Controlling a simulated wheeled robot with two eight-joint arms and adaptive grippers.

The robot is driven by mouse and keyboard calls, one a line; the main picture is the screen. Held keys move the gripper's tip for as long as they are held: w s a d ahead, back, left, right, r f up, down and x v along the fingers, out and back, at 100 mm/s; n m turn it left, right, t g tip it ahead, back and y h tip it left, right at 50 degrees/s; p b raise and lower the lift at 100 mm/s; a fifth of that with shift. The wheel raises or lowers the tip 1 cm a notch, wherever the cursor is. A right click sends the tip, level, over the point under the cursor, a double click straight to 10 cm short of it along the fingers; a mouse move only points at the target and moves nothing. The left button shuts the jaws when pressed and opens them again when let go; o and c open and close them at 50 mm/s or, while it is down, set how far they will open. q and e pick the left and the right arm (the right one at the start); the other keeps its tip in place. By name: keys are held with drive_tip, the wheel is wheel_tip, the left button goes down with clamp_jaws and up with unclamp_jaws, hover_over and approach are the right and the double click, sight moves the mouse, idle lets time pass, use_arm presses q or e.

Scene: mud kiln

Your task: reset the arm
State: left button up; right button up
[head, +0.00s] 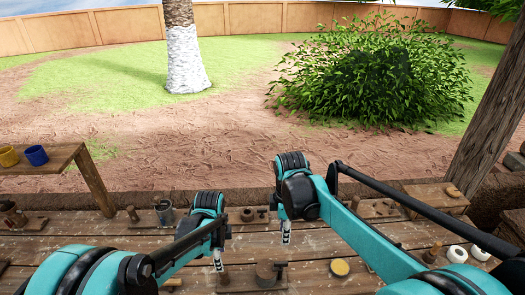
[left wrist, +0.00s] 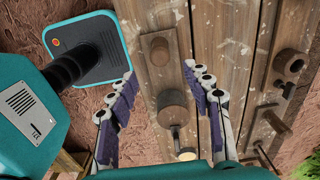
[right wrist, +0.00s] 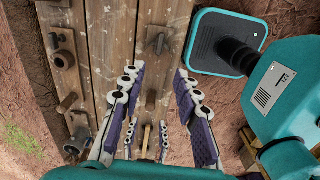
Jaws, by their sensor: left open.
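My left gripper (head: 218,262) hangs over the wooden workbench (head: 330,242), left of centre in the head view. In the left wrist view its two purple-padded fingers (left wrist: 160,75) are spread apart with nothing between the tips; the bench with wooden pieces lies below. My right gripper (head: 286,236) hangs over the bench near the centre of the head view, pointing down. In the right wrist view its fingers (right wrist: 158,72) are also spread apart and empty. Both turquoise arms reach forward over the bench. In the head view the fingers look small and their gap is hard to see.
Several wooden pieces lie on the bench. A yellow round piece (head: 340,267) and two white rings (head: 457,254) sit toward the right. A grey metal cup (head: 164,212) stands at the back left. A side table (head: 60,158) holds a blue mug (head: 36,155) and a yellow mug (head: 8,156).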

use_arm(q)
drive_tip(key=s+a+r+n+t+b, duration=0.3)
drive_tip(key=s+a+n, duration=0.1)
drive_tip(key=s+n, duration=0.3)
drive_tip(key=s+a+r+n+t+b, duration=0.3)
drive_tip(key=s+n+t, duration=0.1)
drive_tip(key=s+n, duration=0.4)
drive_tip(key=shift+s+a+n, duration=0.3)
drive_tip(key=shift+a+n, duration=0.1)
drive_tip(key=shift+n, duration=1)
use_arm(e)
drive_tip(key=s+d+f+m+t, duration=0.2)
drive_tip(key=s+d+m+t, duration=0.1)
drive_tip(key=s+m, duration=0.4)
drive_tip(key=s+d+f+m+t, duration=0.3)
drive_tip(key=s+d+m+t, duration=0.1)
drive_tip(key=s+m, duration=0.4)
drive_tip(key=shift+s+d+f+m, duration=0.2)
drive_tip(key=shift+s+d+m, duration=0.15)
drive_tip(key=shift+m, duration=0.85)
